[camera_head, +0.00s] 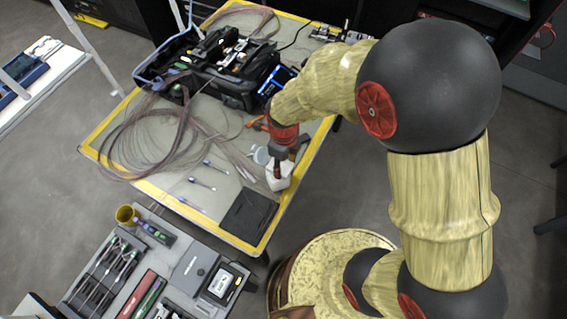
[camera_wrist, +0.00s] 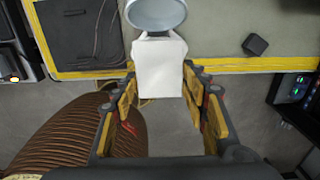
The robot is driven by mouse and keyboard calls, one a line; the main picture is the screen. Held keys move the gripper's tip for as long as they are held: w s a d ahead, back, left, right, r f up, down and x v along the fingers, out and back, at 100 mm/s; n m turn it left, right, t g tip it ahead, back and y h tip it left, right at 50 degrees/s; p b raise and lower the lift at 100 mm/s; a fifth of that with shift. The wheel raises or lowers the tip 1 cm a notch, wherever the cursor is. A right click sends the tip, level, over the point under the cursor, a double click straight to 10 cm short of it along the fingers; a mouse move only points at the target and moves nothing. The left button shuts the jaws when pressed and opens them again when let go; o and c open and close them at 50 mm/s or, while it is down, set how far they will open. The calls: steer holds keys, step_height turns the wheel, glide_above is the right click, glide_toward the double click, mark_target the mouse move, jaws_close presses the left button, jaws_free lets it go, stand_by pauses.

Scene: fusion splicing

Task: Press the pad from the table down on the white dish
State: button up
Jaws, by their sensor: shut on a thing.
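The white pad (camera_head: 279,178) is between the fingers of my gripper (camera_head: 283,160), near the right side of the yellow-edged table (camera_head: 224,196). In the wrist view the pad (camera_wrist: 160,75) looks like a folded white piece, with my gripper's fingers (camera_wrist: 159,92) on both sides of it. My gripper is shut on the pad. The round pale dish (camera_head: 262,156) is just left of the pad in the head view. In the wrist view the dish (camera_wrist: 154,12) is just beyond the pad's far end, cut by the top edge. I cannot tell whether pad and dish touch.
A black mat (camera_head: 248,214) lies at the table's near corner. A small dark block (camera_wrist: 255,44) stands right of the dish in the wrist view. Loose fibre coils (camera_head: 150,135) and a black splicer case (camera_head: 215,65) fill the table's far left. A tool cart (camera_head: 190,268) stands in front.

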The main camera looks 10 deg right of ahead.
steer(key=shift+f, duration=0.2)
steer(key=shift+r, duration=0.15)
steer(key=shift+r+p, duration=2.25)
steer(key=shift+r, duration=0.65)
steer(key=shift+f, duration=0.1)
